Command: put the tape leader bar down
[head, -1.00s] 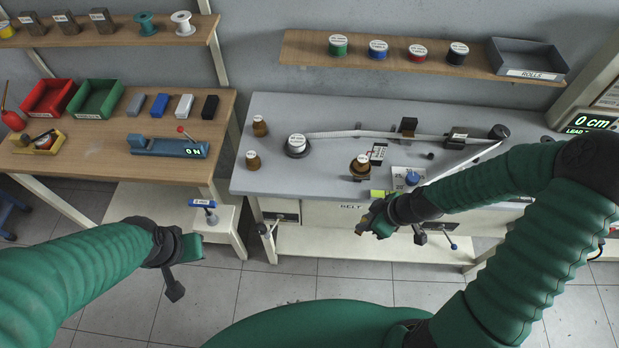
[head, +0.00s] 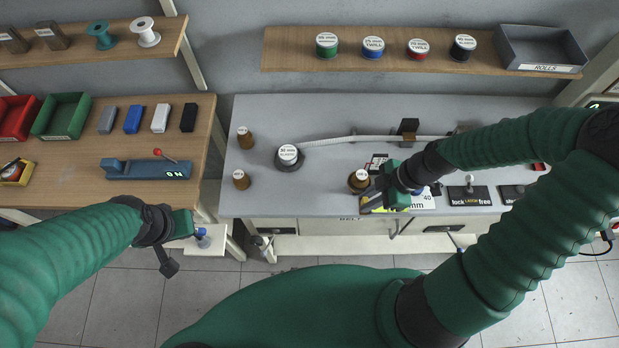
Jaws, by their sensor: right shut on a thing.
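My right gripper (head: 374,194) is over the front edge of the grey machine table, beside a brown knob with a white-topped cap (head: 359,181). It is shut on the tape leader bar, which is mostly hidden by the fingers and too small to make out. A white tape runs from the spool (head: 289,158) to the right along the tabletop. It passes the dark guide block (head: 407,130) and then goes behind my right arm. My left gripper (head: 190,225) hangs low at the left, in front of the gap between the benches; its fingers do not show clearly.
A yellow-edged plate marked "mm" (head: 420,202) and a dark "lock free" plate (head: 466,196) lie at the front edge. Two brown pegs (head: 245,138) stand at the left of the table. A shelf with several labelled rolls (head: 373,48) hangs behind.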

